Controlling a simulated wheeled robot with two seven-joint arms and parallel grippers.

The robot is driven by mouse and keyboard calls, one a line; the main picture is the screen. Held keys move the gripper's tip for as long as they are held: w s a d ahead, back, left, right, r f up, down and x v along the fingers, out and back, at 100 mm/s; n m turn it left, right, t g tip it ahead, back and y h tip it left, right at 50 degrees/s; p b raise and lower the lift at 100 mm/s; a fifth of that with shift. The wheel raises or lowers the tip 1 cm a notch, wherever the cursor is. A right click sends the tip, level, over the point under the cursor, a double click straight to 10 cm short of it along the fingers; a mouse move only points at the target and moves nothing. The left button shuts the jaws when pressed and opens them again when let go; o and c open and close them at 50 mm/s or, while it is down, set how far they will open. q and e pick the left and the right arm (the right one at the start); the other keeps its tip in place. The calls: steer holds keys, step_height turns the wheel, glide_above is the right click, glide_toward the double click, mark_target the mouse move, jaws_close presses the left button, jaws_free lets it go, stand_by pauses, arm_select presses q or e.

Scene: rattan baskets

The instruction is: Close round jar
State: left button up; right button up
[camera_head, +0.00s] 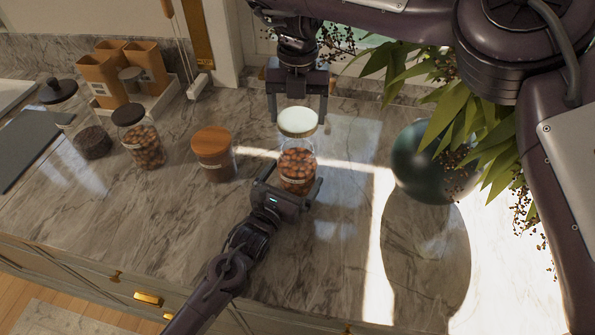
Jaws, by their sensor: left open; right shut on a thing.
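A round glass jar (297,168) filled with brown nuts stands on the marble counter, upright, near the middle of the view. Its pale, cream-white lid (298,122) is directly at the jar's mouth; I cannot tell whether it is fully seated. My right gripper (298,112) comes down from above and is shut on the lid, one finger on each side. My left gripper (291,185) comes from the front, open, with its fingers on either side of the jar's lower body. It hides part of the jar's base.
To the left stand a wooden-lidded jar (212,154), a dark-lidded nut jar (138,137) and another dark-lidded jar (76,120). Behind them are orange containers (128,71) on a tray. To the right is a teal vase (430,165) with leafy branches. The front right counter is clear.

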arm_select(q)
steer(key=shift+w+d, duration=0.1)
steer(key=shift+w, duration=0.1)
arm_select(e)
steer(key=shift+s, duration=0.1)
arm_select(q)
steer(key=shift+c, duration=0.4)
steer(key=c, duration=1.2)
steer(key=shift+o, duration=0.2)
arm_select(e)
glide_above(297, 154)
steer(key=shift+f, duration=2.45)
steer(key=shift+f, duration=0.9)
steer(key=shift+f, duration=0.5)
